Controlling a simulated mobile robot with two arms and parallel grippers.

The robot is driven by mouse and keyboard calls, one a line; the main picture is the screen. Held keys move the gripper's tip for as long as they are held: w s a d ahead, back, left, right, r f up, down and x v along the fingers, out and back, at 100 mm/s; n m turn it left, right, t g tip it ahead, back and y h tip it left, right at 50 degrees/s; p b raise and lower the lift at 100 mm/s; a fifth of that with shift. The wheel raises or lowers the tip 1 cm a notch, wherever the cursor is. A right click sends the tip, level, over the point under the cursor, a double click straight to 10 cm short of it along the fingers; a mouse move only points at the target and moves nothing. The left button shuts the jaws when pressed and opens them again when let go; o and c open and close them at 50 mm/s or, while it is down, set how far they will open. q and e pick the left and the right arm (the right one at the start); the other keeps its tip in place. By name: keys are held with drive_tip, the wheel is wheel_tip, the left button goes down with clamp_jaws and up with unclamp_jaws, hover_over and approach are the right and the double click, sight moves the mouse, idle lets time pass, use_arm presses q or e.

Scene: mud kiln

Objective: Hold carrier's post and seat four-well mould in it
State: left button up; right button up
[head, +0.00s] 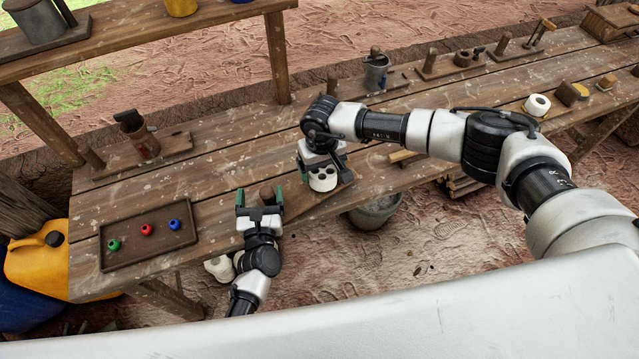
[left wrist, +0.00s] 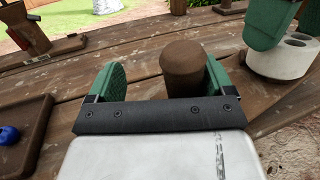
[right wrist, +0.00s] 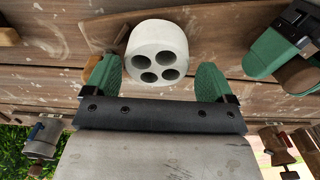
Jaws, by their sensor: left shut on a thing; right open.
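The carrier is a wooden board (head: 303,204) at the table's front edge, with a round brown post (left wrist: 186,70) at its left end. My left gripper (head: 259,196) is shut on the post, with its green fingers either side of it. The four-well mould (head: 323,184), a whitish cylinder with several round holes in its top, stands upright at the board's right end. It also shows in the right wrist view (right wrist: 157,48). My right gripper (right wrist: 156,82) is open just by the mould, its fingers apart. The mould's underside is hidden, so I cannot tell how it sits.
A brown tray (head: 150,254) with green, red and blue small pieces lies at the left of the table (head: 222,160). Other wooden carriers stand along the back, one with a grey metal can (head: 376,74). A bucket (head: 374,214) stands below the front edge.

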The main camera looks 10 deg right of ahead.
use_arm(q)
drive_tip(key=s+a, duration=0.1)
drive_tip(key=s, duration=0.8)
use_arm(e)
drive_tip(key=shift+w+d+r, duration=0.1)
drive_tip(key=shift+w+d, duration=0.1)
drive_tip(key=shift+d, duration=0.15)
drive_tip(key=shift+s+a, duration=0.15)
use_arm(q)
drive_tip(key=s+a+f+m+g+h, duration=0.1)
drive_tip(key=s+f+m+g, duration=0.3)
drive_tip(key=f+m, duration=0.6)
drive_tip(key=s+a+f+m+g, duration=0.3)
drive_tip(key=s+f+m, duration=0.4)
drive_tip(key=f+m, duration=0.4)
drive_tip(key=shift+s+f+g+h, duration=0.4)
drive_tip(key=shift+f+g, duration=0.4)
drive_tip(key=shift+g, duration=0.1)
